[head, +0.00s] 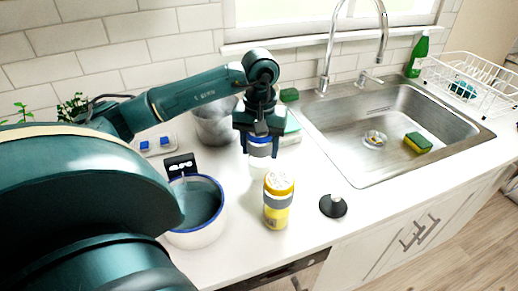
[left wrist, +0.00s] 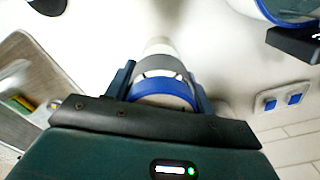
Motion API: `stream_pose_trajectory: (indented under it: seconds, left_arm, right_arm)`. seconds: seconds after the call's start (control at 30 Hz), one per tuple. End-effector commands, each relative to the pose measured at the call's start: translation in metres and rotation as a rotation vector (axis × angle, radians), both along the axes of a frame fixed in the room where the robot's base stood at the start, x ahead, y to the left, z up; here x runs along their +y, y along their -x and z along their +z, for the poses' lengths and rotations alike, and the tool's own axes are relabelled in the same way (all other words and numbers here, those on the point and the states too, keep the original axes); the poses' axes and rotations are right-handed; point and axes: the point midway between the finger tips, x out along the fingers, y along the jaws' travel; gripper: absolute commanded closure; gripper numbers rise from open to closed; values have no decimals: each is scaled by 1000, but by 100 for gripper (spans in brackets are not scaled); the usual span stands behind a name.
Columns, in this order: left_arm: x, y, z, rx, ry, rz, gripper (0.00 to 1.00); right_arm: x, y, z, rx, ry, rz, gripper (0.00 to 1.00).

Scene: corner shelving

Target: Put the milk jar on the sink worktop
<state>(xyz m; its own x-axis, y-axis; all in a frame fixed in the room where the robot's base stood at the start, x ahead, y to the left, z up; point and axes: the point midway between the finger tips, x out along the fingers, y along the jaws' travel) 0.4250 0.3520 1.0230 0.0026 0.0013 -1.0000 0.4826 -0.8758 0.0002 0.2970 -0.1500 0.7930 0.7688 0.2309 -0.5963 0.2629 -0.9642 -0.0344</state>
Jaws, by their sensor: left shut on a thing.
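The milk jar (head: 261,150), white with a blue top, is upright on or just above the white worktop (head: 315,245), left of the sink (head: 360,130). I cannot tell whether its base touches. My left gripper (head: 260,133) is over the jar from above, shut on its upper part. In the left wrist view the fingers (left wrist: 160,84) lie on both sides of the jar's blue lid (left wrist: 160,94), with a grey band and white body beyond. My right gripper is not in view.
A yellow-and-grey jar (head: 278,203) stands in front of the milk jar. A white pot with a blue rim (head: 196,236) stands left, and a grey pot (head: 214,128) behind. A black stopper-like object (head: 333,206) lies to the right. A dish rack (head: 470,88) stands beyond the sink.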

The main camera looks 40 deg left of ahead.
Motion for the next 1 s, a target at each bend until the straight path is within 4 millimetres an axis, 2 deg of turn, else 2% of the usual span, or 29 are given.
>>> stream_pose_trajectory:
  seconds: [0.13,0.5,0.53,0.8,1.0]
  left_arm:
    - [0,0,-16,1,0,0,77]
    - [0,0,-22,-2,-1,0,77]
    - [0,0,-22,0,0,-1,46]
    - [0,0,-21,0,0,0,25]
    - [0,0,-20,0,0,0,25]
  right_arm:
    - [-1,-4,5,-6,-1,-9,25]
    - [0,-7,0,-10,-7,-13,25]
    - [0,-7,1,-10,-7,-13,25]
    - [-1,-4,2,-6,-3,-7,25]
    - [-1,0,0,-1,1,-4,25]
